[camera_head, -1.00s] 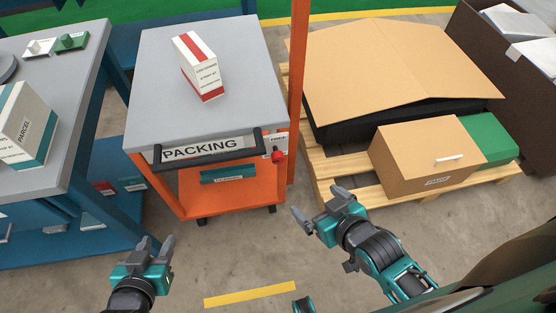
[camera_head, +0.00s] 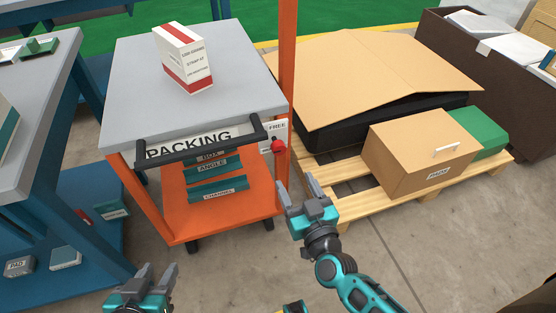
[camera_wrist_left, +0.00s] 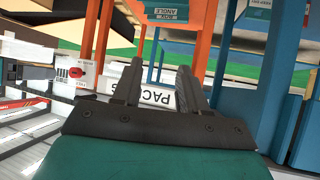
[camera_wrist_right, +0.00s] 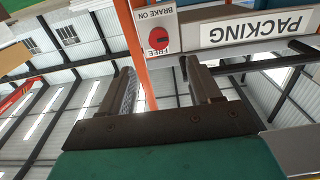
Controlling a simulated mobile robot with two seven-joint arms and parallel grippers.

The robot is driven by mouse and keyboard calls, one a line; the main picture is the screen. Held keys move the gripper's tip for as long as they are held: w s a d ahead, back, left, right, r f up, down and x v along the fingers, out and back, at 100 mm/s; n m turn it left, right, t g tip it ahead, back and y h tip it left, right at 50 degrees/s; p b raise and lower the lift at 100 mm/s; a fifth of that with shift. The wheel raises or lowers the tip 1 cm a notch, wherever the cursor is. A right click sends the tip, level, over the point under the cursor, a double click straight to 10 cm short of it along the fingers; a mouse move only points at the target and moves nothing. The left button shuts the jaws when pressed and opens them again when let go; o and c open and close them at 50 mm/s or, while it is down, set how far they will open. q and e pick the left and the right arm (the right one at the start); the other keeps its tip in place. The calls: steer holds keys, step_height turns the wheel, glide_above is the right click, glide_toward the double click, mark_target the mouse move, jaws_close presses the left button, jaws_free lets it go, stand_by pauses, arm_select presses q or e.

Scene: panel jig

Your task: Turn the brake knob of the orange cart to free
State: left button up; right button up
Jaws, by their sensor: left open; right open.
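The orange cart (camera_head: 262,201) has a grey top and a PACKING sign (camera_head: 190,143) behind a black handle. Its red brake knob (camera_head: 278,146) sits on a small white plate at the cart's front right corner, with FREE printed at the plate's top. The right wrist view shows the red knob (camera_wrist_right: 160,40) beyond my fingertips, with FREE and BRAKE ON lettering; I cannot tell its setting. My right gripper (camera_head: 299,190) is open and empty, below the knob and apart from it. My left gripper (camera_head: 156,276) is open and empty, low in front of the cart.
A red-and-white box (camera_head: 183,60) stands on the cart top. A wooden pallet (camera_head: 345,209) with a cardboard box (camera_head: 415,160) is to the right of the cart. A blue-framed table (camera_head: 62,110) stands at the left. The floor in front is open.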

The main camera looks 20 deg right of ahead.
mark_target(280, 150)
arm_select(q)
steer(key=d+f+b, duration=0.1)
steer(key=b, duration=0.2)
steer(key=shift+f, duration=0.4)
arm_select(e)
steer(key=w, duration=1.3)
steer(key=shift+a, duration=0.15)
arm_select(q)
steer(key=shift+w, duration=0.1)
arm_select(e)
steer(key=c, duration=1)
